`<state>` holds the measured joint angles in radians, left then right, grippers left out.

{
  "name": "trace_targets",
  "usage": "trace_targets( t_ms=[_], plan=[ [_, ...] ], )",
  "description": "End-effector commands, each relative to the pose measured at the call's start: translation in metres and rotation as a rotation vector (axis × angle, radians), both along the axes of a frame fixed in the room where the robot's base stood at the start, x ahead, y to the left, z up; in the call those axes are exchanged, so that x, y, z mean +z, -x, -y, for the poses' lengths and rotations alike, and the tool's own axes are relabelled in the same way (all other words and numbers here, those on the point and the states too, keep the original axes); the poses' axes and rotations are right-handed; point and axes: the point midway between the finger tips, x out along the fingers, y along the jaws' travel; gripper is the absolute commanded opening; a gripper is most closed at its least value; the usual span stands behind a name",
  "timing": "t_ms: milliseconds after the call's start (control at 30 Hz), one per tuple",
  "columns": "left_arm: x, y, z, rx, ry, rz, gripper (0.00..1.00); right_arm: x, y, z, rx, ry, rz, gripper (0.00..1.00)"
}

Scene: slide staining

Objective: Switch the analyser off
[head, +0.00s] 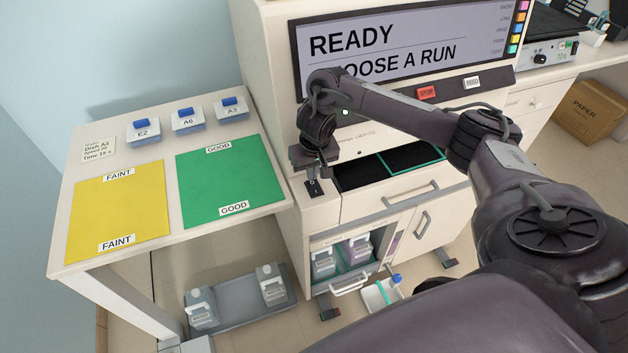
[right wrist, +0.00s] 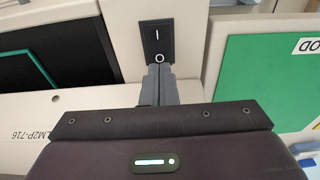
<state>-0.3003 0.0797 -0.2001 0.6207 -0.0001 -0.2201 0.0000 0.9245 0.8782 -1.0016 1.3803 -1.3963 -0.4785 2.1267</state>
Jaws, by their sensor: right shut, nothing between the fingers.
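The analyser (head: 400,210) is a large cream cabinet, and its lit screen (head: 400,45) reads "READY" and "OOSE A RUN", with part of the second line hidden by my right arm. A black rocker switch (head: 313,188) sits on its left front edge. In the right wrist view the switch (right wrist: 158,40) shows a white I at the far end and an O at the end nearest my fingers. My right gripper (head: 319,172) is shut and empty, its fingertips (right wrist: 160,70) right at the O end. I cannot tell whether they touch it. My left gripper is out of view.
A side table (head: 75,255) at left holds a yellow mat (head: 120,212), a green mat (head: 230,182) and blue-lidded dishes (head: 188,120). Red (head: 427,93) and white (head: 472,83) buttons sit under the screen. An open dark bay (head: 365,172) lies right of the switch.

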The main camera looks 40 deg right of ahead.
Motion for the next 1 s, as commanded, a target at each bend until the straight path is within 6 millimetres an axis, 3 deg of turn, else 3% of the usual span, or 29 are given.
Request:
trace_targets(
  t_ms=[1000],
  plan=[
    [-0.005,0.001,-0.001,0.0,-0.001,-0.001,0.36,-0.014,0.0,0.0,0.0,-0.001,0.0,0.0]
  ],
)
